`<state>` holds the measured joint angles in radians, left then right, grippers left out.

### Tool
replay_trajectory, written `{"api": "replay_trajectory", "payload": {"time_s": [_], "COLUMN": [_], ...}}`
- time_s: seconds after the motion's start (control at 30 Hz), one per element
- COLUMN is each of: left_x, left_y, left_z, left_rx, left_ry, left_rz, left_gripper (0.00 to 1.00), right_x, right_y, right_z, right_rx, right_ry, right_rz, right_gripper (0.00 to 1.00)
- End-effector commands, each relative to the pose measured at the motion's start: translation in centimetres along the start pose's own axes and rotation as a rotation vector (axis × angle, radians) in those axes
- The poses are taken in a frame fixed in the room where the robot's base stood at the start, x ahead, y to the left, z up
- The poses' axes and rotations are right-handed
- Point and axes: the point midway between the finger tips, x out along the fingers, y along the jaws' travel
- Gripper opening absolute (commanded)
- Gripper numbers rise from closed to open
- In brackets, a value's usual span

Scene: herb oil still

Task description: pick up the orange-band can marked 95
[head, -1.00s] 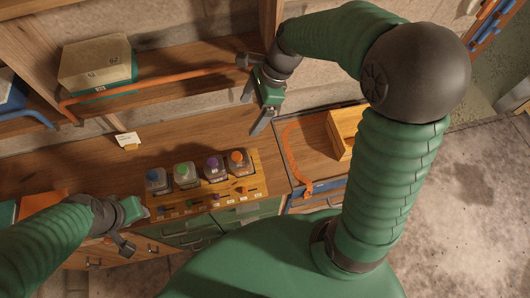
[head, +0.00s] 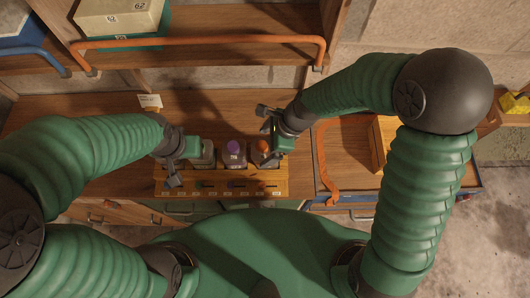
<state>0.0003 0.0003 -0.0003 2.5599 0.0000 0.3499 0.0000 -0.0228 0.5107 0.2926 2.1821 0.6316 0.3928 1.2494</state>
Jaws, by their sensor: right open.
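The orange-topped container (head: 261,147) stands at the right end of a row in a wooden rack (head: 220,187). My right gripper (head: 268,134) is open and empty, just above and right of it, partly covering it; I cannot tell whether they touch. A purple-topped container (head: 233,150) stands to its left. A greyish container (head: 207,155) farther left is partly hidden by my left gripper (head: 176,172), which hangs over the rack's left end. The left jaw's state is unclear. The number 95 cannot be read on any container.
An orange rail (head: 200,40) runs along the shelf above the bench. A wooden tray with an orange strap (head: 322,165) lies right of the rack. A box marked 62 (head: 118,16) sits on the shelf. A small card (head: 150,101) stands behind the rack.

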Motion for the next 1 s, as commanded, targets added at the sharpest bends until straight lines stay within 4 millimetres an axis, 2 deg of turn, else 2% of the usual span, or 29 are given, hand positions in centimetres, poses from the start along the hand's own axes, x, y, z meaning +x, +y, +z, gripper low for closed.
{"api": "replay_trajectory", "payload": {"time_s": [0.3,0.57,1.0], "left_x": [-0.3,-0.2,-0.2], "left_y": [0.0,0.0,0.0], "left_z": [-0.1,-0.1,-0.1], "left_rx": [0.001,0.001,0.001], "left_ry": [0.000,0.000,0.000], "left_rz": [0.000,0.000,0.000], "left_gripper": [0.36,0.36,0.36], "right_x": [4.9,5.3,5.3], "right_y": [0.3,0.2,0.2], "right_z": [-0.4,-0.4,-0.5], "right_rx": [0.000,-0.001,0.000], "right_ry": [0.001,0.002,0.002], "right_rz": [0.002,0.000,-0.001], "right_gripper": [0.89,0.88,0.30]}}
